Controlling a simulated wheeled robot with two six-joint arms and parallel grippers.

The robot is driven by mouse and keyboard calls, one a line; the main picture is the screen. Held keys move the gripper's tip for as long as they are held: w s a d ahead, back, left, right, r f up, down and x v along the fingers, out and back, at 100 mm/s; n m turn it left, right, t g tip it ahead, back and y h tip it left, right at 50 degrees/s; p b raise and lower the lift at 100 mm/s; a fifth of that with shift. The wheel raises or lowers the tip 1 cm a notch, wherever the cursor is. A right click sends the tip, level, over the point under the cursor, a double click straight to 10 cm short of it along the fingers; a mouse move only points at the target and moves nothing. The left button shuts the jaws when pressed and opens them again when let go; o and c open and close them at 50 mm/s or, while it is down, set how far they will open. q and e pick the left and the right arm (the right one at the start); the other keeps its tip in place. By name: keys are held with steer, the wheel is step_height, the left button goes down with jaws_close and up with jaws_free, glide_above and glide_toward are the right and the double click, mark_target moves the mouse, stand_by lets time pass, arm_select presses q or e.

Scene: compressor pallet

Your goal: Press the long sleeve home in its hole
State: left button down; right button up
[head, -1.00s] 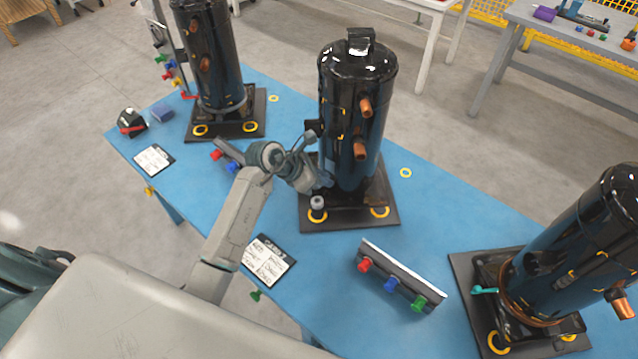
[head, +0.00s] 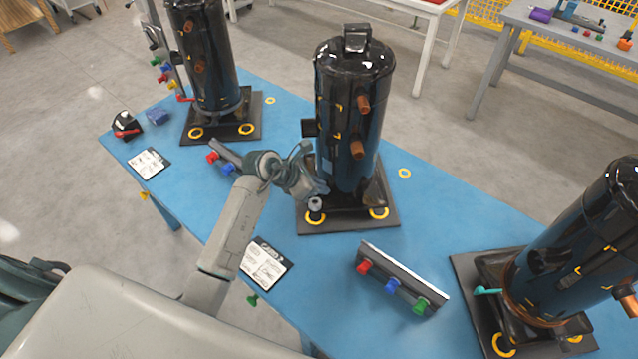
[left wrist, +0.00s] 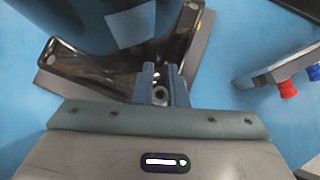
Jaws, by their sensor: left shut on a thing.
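The grey sleeve (head: 315,205) stands upright at the front-left corner of the middle compressor's black base (head: 345,222), over a yellow ring (head: 316,218). My left gripper (head: 312,193) is at the sleeve, close against the foot of the black compressor (head: 350,110). In the left wrist view the two fingers (left wrist: 161,80) are shut around the sleeve (left wrist: 160,93), whose round end shows between them. I cannot tell how deep the sleeve sits in its hole. My right gripper is in neither view.
A rack with red, blue and green plugs (head: 400,280) lies right of the middle base. A printed card (head: 265,264) lies near the front edge. Other compressors stand at the far left (head: 207,60) and right (head: 575,245).

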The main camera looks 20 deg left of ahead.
arm_select(q)
steer(key=shift+f+b, duration=0.7)
steer(key=shift+f, duration=0.55)
steer(key=shift+f+b, duration=1.15)
steer(key=shift+f, duration=0.25)
stand_by(0.5)
steer(key=c, duration=1.4)
jaws_free()
steer(key=shift+o, duration=0.2)
steer(key=shift+r, duration=0.1)
steer(key=shift+s+a+r, duration=0.15)
steer(key=shift+a+r, duration=0.05)
steer(key=b+v, duration=0.2)
steer(key=v, duration=0.8)
steer(key=shift+r, duration=0.1)
